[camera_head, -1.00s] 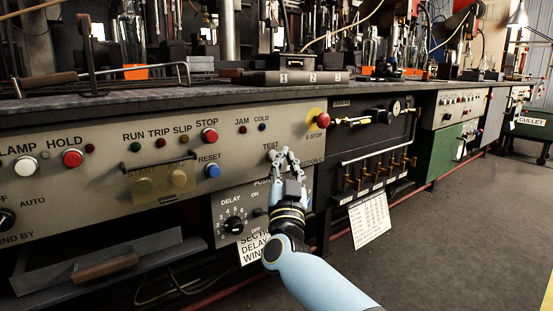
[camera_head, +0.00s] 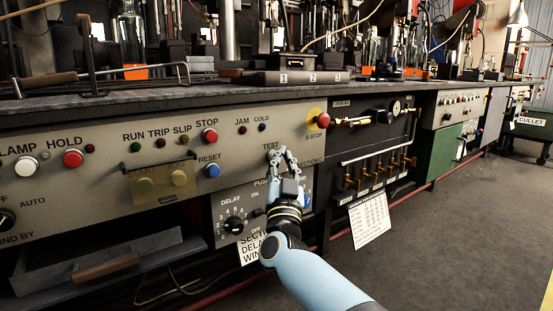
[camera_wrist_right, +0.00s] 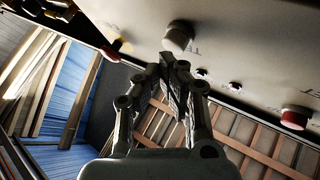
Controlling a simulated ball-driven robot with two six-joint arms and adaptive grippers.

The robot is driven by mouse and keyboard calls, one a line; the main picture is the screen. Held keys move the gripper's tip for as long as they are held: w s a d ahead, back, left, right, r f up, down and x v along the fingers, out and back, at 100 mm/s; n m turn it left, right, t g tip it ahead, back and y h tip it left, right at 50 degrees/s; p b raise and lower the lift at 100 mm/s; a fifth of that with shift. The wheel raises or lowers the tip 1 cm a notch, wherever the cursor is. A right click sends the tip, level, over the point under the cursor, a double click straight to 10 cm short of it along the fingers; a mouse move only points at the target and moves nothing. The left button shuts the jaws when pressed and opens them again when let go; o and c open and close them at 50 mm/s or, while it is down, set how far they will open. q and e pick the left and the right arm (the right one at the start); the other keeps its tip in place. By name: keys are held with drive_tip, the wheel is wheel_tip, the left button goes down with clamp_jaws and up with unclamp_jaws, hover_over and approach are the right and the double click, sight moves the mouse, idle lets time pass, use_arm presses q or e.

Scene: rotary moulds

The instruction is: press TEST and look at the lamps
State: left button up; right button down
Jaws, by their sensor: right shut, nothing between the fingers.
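The grey control panel (camera_head: 100,185) carries the TEST label (camera_head: 271,146). My right gripper (camera_head: 277,152) is just below that label, and hides the button there in the head view. In the right wrist view a pale round button (camera_wrist_right: 178,36), apparently TEST, lies just beyond my shut, empty fingertips (camera_wrist_right: 172,62); I cannot tell whether they touch. The RUN lamp (camera_head: 135,147), TRIP lamp (camera_head: 161,143), SLIP lamp (camera_head: 184,140), JAM lamp (camera_head: 242,129) and COLD lamp (camera_head: 262,127) look dark. My left gripper is not in view.
The red E-STOP (camera_head: 323,120) on its yellow disc is right of my gripper. The red STOP button (camera_head: 209,135) and blue RESET button (camera_head: 212,171) are to its left. The DELAY dial (camera_head: 235,225) is below left. A dark bench edge (camera_head: 200,95) runs above the panel.

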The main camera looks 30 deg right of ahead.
drive_tip(key=shift+w, duration=0.45)
idle(2.2)
drive_tip(key=shift+s, duration=0.1)
drive_tip(key=shift+s+p, duration=0.5)
drive_tip(key=shift+s, duration=0.3)
